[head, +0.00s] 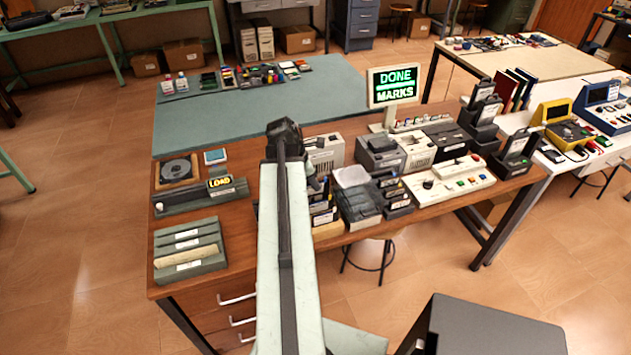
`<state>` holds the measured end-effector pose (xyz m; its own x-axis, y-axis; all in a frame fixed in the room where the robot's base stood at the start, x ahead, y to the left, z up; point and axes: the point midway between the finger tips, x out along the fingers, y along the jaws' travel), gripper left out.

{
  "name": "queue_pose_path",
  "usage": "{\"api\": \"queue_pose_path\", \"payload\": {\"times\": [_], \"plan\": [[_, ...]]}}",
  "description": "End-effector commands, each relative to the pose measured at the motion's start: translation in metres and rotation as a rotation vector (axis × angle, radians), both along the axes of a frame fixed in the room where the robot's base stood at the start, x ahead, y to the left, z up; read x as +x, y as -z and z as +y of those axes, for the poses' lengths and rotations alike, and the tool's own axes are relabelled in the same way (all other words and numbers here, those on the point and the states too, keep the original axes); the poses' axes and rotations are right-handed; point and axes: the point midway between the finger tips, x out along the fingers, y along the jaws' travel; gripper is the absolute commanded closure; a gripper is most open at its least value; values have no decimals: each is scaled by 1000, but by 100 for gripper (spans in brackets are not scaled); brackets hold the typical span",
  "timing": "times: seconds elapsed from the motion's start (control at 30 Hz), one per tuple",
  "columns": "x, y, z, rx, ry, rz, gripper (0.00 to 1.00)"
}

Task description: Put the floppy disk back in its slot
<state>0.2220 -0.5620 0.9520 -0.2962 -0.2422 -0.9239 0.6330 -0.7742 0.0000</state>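I cannot single out the floppy disk for sure in the head view. A small flat square with a blue border (215,156) lies at the back left of the brown bench. Small dark racks (393,193) holding upright, disk-like pieces stand right of my arm, and another rack (324,212) is close beside it. Taller dark holders (485,105) stand at the bench's right end. Which slot belongs to the disk cannot be told. My pale arm reaches up over the bench, ending in a dark joint; my gripper's fingers cannot be made out, and anything held is hidden.
A black unit with a "LOAD" label (220,187), a disc in a wooden frame (178,170) and a grey slotted tray (189,250) sit left of my arm. A "DONE MARKS" screen (394,86) stands behind grey boxes. The teal mat (260,112) is mostly clear in front.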

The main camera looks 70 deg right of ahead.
Motion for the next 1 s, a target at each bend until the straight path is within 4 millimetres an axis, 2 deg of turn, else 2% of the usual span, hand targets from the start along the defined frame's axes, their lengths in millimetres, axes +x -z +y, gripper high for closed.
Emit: {"api": "queue_pose_path", "payload": {"times": [0.5, 0.97, 1.0], "plan": [[0, 26, 0, 0, -1, 0, 100], [0, 26, 0, 0, -1, 0, 100], [0, 26, 0, 0, -1, 0, 86]]}}
